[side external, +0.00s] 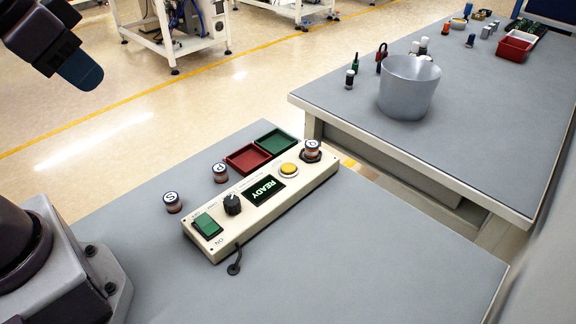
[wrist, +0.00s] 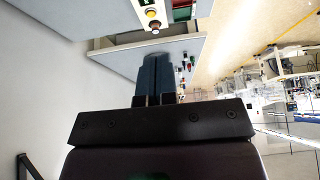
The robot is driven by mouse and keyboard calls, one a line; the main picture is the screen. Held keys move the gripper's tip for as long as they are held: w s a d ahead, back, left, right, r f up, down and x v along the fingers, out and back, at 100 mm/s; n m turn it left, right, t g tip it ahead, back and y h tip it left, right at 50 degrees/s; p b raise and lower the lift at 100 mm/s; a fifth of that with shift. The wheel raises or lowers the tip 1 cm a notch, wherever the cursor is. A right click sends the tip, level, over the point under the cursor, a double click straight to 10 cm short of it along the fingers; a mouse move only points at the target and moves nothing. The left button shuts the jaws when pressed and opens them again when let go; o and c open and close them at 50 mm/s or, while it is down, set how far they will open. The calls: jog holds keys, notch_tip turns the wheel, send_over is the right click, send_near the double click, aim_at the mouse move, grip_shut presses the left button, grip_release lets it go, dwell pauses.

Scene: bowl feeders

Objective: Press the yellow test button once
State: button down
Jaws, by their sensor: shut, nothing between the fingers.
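The yellow test button (side external: 289,169) sits in a pale ring on the cream control panel (side external: 223,249), near its far end. It also shows at the top of the wrist view (wrist: 151,13). The panel's display (side external: 264,192) reads READY in green. My gripper (side external: 84,74) is at the upper left of the side view, high above the table and well away from the button. In the wrist view its blue-grey fingers (wrist: 157,75) are together with nothing between them.
The panel carries a black knob (side external: 232,204) and a green rocker switch (side external: 207,225). A capped cylinder (side external: 312,150) stands close beside the button. Red (side external: 247,158) and green (side external: 276,142) trays lie behind the panel. A grey bucket (side external: 409,88) stands on the other table.

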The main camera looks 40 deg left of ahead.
jog(key=m+t+h, duration=0.3)
jog(key=m+h, duration=0.1)
jog(key=m, duration=1)
send_over(288, 169)
notch_tip(288, 169, down, 19)
jog(key=shift+w, duration=0.1)
jog(key=shift+f, duration=4.5)
